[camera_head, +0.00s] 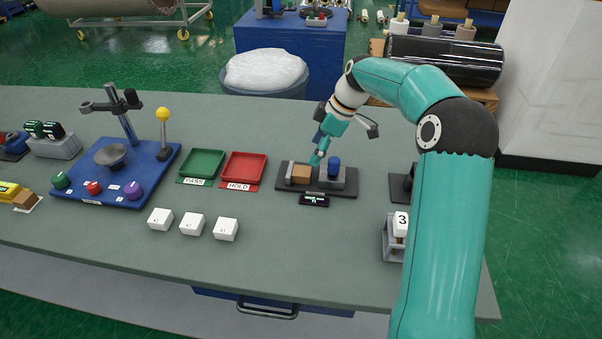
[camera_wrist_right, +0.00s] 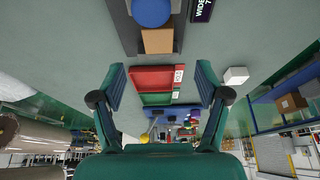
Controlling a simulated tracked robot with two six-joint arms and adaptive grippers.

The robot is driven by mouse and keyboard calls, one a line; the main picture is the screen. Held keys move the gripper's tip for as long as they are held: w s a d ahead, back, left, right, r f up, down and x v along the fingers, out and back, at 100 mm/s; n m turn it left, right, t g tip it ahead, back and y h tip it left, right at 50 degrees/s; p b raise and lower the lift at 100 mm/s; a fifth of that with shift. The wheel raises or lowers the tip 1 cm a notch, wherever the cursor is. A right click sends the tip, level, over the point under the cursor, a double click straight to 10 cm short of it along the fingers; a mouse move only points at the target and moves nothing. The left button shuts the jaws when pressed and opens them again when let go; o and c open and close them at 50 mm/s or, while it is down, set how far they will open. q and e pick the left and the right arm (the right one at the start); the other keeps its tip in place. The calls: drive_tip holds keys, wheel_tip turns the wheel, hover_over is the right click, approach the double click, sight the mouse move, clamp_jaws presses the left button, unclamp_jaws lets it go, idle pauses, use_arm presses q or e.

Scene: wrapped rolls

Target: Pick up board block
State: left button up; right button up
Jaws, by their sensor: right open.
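A brown block (camera_head: 301,173), which looks like the board block, sits in a dark fixture (camera_head: 342,191) beside a blue round knob (camera_head: 334,164). In the right wrist view the brown block (camera_wrist_right: 158,41) lies beyond the fingertips, roughly in line with the gap between them. My right gripper (camera_head: 317,159) is close behind and above the block in the head view. Its two teal fingers (camera_wrist_right: 161,75) are spread wide with nothing between them. Whether a finger touches the fixture cannot be told. My left gripper is not in view.
A green tray (camera_head: 203,164) and a red tray (camera_head: 244,168) stand left of the fixture. Several white blocks (camera_head: 192,224) lie in front. A blue base with a stand (camera_head: 150,160) is further left. A small dark display (camera_head: 314,200) sits before the fixture.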

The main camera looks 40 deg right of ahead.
sight(303, 170)
drive_tip(key=x, duration=0.3)
drive_tip(key=p+x, duration=0.1)
drive_tip(key=x, duration=0.3)
drive_tip(key=shift+w+f+p, duration=0.25)
drive_tip(key=shift+p, duration=0.05)
drive_tip(key=shift+w+f, duration=0.15)
drive_tip(key=shift+f, duration=0.3)
drive_tip(key=c, duration=1.2)
drive_tip(key=shift+r, duration=0.2)
